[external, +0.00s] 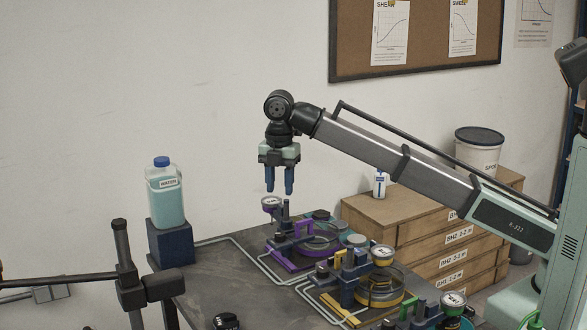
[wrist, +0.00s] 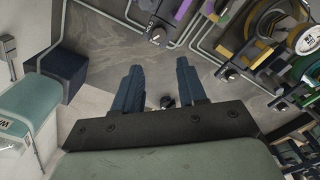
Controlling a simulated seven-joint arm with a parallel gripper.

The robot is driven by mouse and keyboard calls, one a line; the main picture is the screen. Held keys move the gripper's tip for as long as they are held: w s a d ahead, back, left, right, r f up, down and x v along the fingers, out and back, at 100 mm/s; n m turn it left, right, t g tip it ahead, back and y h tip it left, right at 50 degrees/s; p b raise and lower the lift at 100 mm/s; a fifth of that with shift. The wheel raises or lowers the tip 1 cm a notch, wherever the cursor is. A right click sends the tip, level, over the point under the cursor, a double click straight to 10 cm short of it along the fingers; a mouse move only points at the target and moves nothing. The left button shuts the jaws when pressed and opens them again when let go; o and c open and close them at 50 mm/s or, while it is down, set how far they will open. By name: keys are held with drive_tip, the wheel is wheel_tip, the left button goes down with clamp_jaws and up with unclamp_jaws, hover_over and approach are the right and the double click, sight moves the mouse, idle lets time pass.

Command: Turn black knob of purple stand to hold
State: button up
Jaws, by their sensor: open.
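The purple stand (external: 281,261) is at the back of the bench, with a round dial gauge (external: 271,203) on its left and a ring-shaped part on its right. Only a piece of the purple stand (wrist: 183,10) shows at the top edge of the wrist view. A small dark knob (wrist: 157,36) sits beside that piece; its marked position is too small to read. My gripper (external: 279,193) points down with its two blue fingers apart and empty. It is above the purple stand's left side in the external view. The fingers also show in the wrist view (wrist: 158,66), touching nothing.
A yellow stand (external: 380,299) and a green stand (external: 440,315) are nearer the camera. A water bottle (external: 165,194) stands on a dark block (external: 171,243) at left. Wooden drawers (external: 430,222) stand behind right. Tubes run across the bench, whose left part is mostly clear.

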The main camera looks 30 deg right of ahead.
sight(280, 234)
wheel_tip(280, 234, down, 13)
drive_tip(key=n, duration=0.4)
drive_tip(key=shift+f, duration=0.15)
idle(0.5)
drive_tip(key=shift+c, duration=0.4)
clamp_jaws()
